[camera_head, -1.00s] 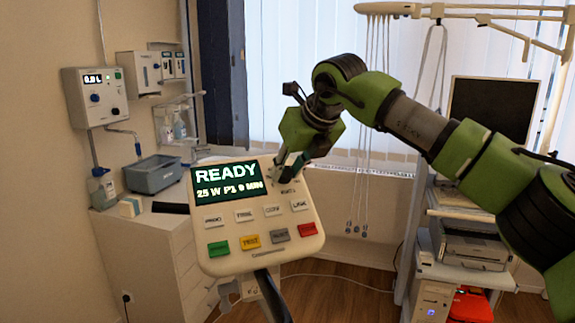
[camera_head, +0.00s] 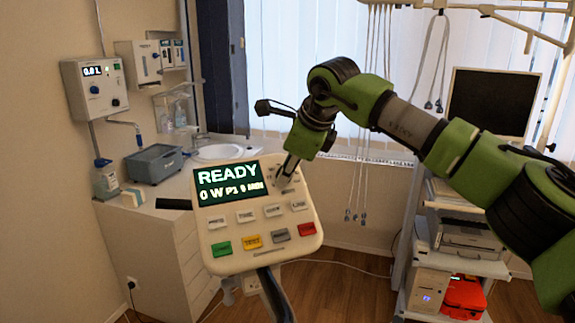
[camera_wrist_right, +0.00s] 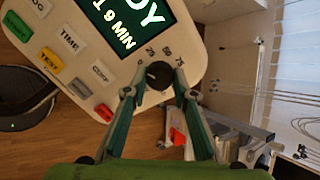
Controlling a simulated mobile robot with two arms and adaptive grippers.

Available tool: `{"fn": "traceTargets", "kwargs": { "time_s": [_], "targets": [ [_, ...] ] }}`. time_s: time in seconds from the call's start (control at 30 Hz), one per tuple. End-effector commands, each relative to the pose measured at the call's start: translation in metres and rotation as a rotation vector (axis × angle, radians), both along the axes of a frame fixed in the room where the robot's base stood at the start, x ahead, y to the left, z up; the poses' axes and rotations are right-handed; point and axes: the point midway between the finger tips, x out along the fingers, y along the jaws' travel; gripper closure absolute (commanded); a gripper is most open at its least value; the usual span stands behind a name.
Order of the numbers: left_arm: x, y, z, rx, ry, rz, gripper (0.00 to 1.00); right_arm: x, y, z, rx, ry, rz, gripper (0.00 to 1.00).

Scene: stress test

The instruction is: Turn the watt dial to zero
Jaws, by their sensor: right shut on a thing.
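The ergometer-like control panel (camera_head: 258,228) stands at the centre in the head view, with a dark screen (camera_head: 228,182) reading "READY" and "0 W", then smaller text. The watt dial (camera_wrist_right: 158,74) is a small dark knob beside the screen, with printed numbers around it. My right gripper (camera_head: 284,181) reaches down to the panel's upper right. In the right wrist view my right gripper (camera_wrist_right: 155,84) has its two fingertips on either side of the dial, shut on it. In the head view the fingers mostly hide the dial. My left gripper is not in view.
The panel has white buttons and a row of coloured ones, including green (camera_head: 221,248) and red (camera_head: 307,229). A cart with a printer (camera_head: 470,236) and monitor (camera_head: 490,102) stands right.

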Motion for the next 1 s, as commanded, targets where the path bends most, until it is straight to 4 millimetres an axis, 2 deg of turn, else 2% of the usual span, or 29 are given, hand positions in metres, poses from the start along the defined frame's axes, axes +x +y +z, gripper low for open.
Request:
{"fn": "traceTargets", "kwargs": {
  "time_s": [0.3, 0.73, 0.77, 0.8, 0.83, 1.0],
  "targets": [
    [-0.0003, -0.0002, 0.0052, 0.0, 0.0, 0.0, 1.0, 0.0004, 0.0005, 0.0019, -0.046, -0.023, 0.067, 0.96],
    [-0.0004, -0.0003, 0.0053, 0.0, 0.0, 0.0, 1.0, 0.0004, 0.0005, 0.0018, -0.051, -0.025, 0.073, 0.96],
    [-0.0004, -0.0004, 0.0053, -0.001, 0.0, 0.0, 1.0, 0.0004, 0.0005, 0.0018, -0.051, -0.025, 0.073, 0.72],
    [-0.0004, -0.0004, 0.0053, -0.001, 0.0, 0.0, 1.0, 0.0006, 0.0004, 0.0017, -0.051, -0.025, 0.073, 0.62],
    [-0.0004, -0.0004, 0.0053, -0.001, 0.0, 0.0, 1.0, 0.0005, 0.0004, 0.0017, -0.052, -0.025, 0.072, 0.58],
    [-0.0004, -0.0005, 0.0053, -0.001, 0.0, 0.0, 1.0, 0.0003, 0.0004, 0.0011, -0.051, -0.024, 0.072, 0.58]
  ]
}}
